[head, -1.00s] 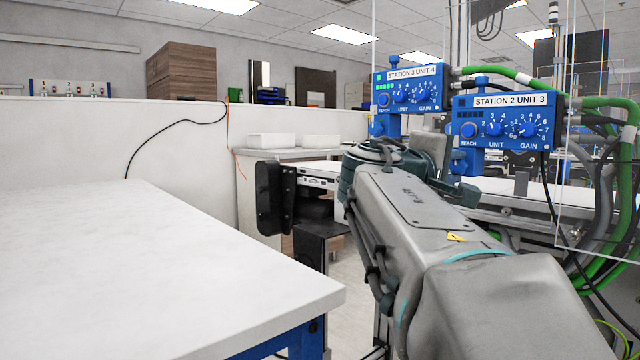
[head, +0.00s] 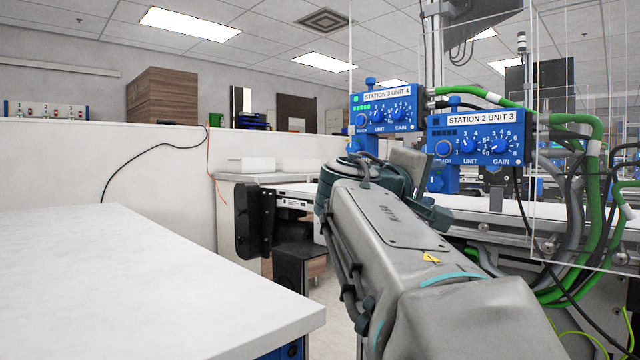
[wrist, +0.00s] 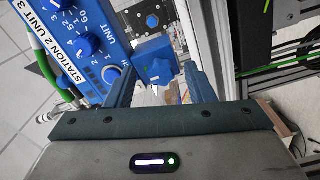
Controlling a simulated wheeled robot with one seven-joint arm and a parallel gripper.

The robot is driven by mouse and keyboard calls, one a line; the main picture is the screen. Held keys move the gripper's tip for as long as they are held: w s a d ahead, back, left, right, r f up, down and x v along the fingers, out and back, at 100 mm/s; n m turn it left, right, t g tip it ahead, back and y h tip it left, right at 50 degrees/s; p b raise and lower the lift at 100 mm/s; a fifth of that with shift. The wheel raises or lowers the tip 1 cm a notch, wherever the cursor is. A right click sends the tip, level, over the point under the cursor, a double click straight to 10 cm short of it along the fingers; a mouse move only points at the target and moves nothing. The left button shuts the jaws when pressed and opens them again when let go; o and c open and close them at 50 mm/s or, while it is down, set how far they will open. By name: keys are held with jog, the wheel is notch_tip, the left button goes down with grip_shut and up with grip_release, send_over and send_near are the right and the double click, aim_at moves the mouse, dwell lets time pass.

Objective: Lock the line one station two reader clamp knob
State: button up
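The station 2 unit 3 reader (head: 475,137) is a blue box with dials, right of centre in the head view. It fills the upper left of the wrist view (wrist: 80,45), turned on its side. A blue knob (wrist: 155,60), which looks like its clamp knob, shows beside the box in the wrist view. My gripper (wrist: 160,72) is open, with its dark fingers apart on either side of the knob's near end. I cannot tell whether they touch it. In the head view my gripper is just below and left of the reader, with its fingertips partly hidden.
The station 3 unit 4 reader (head: 384,108) stands just left of it. Green hoses (head: 590,200) and a clear panel (head: 585,150) are to the right. The belt conveyor (head: 490,212) runs below. A white table (head: 150,275) fills the lower left.

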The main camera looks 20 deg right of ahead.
jog(key=b+v, duration=0.1)
jog(key=v, duration=1.3)
jog(key=shift+d, duration=0.1)
